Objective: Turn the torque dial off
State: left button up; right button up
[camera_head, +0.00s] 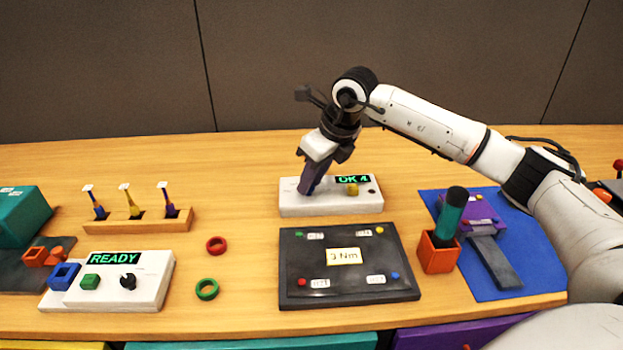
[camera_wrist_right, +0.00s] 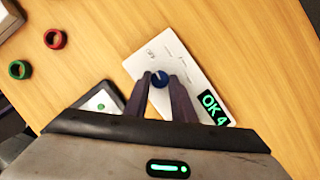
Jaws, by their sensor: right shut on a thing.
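The torque dial (camera_wrist_right: 159,79) is a round blue knob on a white box (camera_head: 327,207) whose green display reads "OK 4". My right gripper (camera_head: 306,190) reaches down onto the left part of this box and hides the dial in the head view. In the right wrist view, my right gripper (camera_wrist_right: 160,84) has its two dark fingers on either side of the dial, shut on it. Small markings sit on the box beside the dial, too small to read. A yellow knob (camera_head: 352,189) is on the same box, right of the gripper. My left gripper is not in view.
A dark panel (camera_head: 345,290) marked "3 Nm" lies just in front of the box. A second white box (camera_head: 150,290) reads "READY". Red (camera_head: 216,246) and green (camera_head: 207,289) rings lie between. An orange holder (camera_head: 437,257) with a teal-handled tool stands at right.

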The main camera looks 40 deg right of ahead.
dwell(0.4)
jog(key=o, duration=1.1)
jog(key=shift+c, duration=0.2)
jog(key=v, duration=1)
jog(key=shift+r, duration=0.2)
